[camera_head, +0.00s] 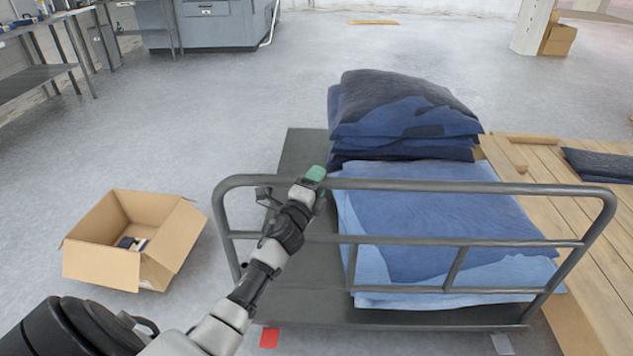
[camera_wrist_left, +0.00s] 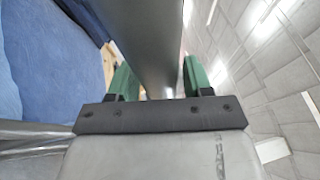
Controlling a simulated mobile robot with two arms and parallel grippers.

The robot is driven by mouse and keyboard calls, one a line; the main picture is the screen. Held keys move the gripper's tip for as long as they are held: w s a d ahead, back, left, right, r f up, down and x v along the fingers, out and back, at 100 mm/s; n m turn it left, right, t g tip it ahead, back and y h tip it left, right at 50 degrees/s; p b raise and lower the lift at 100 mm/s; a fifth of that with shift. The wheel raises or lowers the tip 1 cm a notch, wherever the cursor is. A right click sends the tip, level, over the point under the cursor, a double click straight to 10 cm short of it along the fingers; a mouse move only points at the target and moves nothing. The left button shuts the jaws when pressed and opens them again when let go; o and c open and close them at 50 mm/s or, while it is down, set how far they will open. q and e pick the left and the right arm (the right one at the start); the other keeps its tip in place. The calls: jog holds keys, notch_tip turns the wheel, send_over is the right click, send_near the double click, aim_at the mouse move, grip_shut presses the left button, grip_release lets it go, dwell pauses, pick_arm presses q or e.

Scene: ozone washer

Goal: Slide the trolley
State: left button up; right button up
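The trolley (camera_head: 303,255) is a dark flat platform with a grey tubular handle frame (camera_head: 420,185) at its near side. Folded blue cloth (camera_head: 440,215) lies on its deck behind the handle, with a stack of darker blue bundles (camera_head: 400,110) further back. My left gripper (camera_head: 315,177) is at the handle's top bar, left of its middle. In the left wrist view the dark bar (camera_wrist_left: 150,40) runs between the two green fingers (camera_wrist_left: 157,78), with narrow gaps beside it, so the gripper looks open around the bar. My right gripper is not in view.
An open cardboard box (camera_head: 135,240) sits on the floor left of the trolley. A wooden pallet-like platform (camera_head: 550,175) adjoins the right side, with a dark bundle (camera_head: 600,165) on it. Metal tables (camera_head: 40,75) stand at the far left. Floor behind the trolley is clear.

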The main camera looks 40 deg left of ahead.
pick_arm(q)
grip_shut()
jog(key=shift+w+a, duration=0.15)
jog(key=shift+w, duration=0.05)
jog(key=shift+w+a+r, duration=0.15)
jog(key=shift+c, duration=0.5)
grip_release()
jog(key=o, duration=0.3)
jog(key=shift+w, duration=0.2)
jog(key=shift+s, duration=0.1)
jog(key=shift+s, duration=0.1)
jog(key=b+v, duration=0.1)
jog(key=v, duration=0.9)
jog(key=shift+s+f, duration=0.2)
jog(key=shift+s, duration=0.1)
